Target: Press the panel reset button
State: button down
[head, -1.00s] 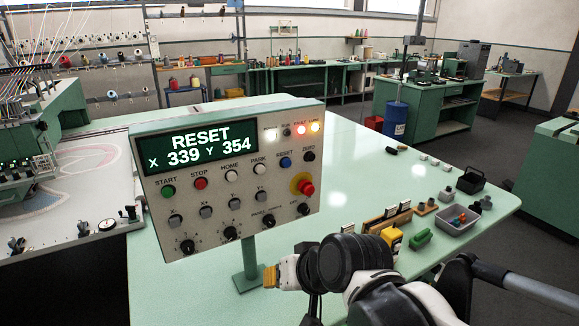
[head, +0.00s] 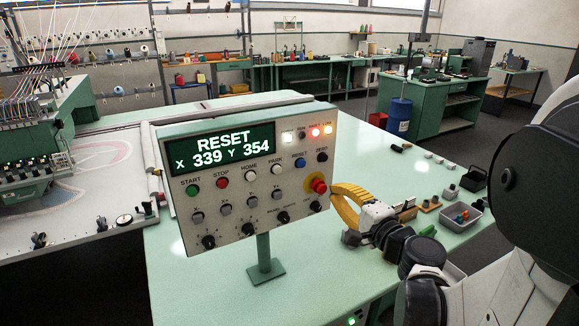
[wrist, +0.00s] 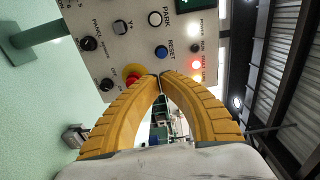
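The grey control panel (head: 240,222) stands on a green post. Its display (head: 222,148) reads RESET, X 339 Y 354. The blue RESET button (head: 299,163) is on the panel's upper right; it also shows in the wrist view (wrist: 161,51). My gripper (head: 334,188) is at the panel's right edge, beside the red emergency-stop knob (head: 318,185). In the wrist view the yellow fingertips (wrist: 160,75) come together with nothing visible between them. They point at the panel, below the blue button in that picture. Whether they touch the panel cannot be told.
The red knob sits close to the left fingertip in the wrist view (wrist: 135,75). Red and orange lamps (head: 321,131) are lit on the panel. Blocks and a grey bin (head: 461,217) stand on the pale green table (head: 190,285). The embroidery machine (head: 40,150) is at left.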

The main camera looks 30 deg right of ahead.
aim_at(304, 166)
jog(key=w+b, duration=0.1)
jog(key=w, duration=0.5)
jog(key=w+b, duration=0.1)
jog(key=w, duration=0.6)
jog(key=shift+a+f, duration=0.15)
jog(key=shift+f, duration=0.05)
jog(key=shift+w+b, duration=0.3)
jog(key=shift+w, duration=0.25)
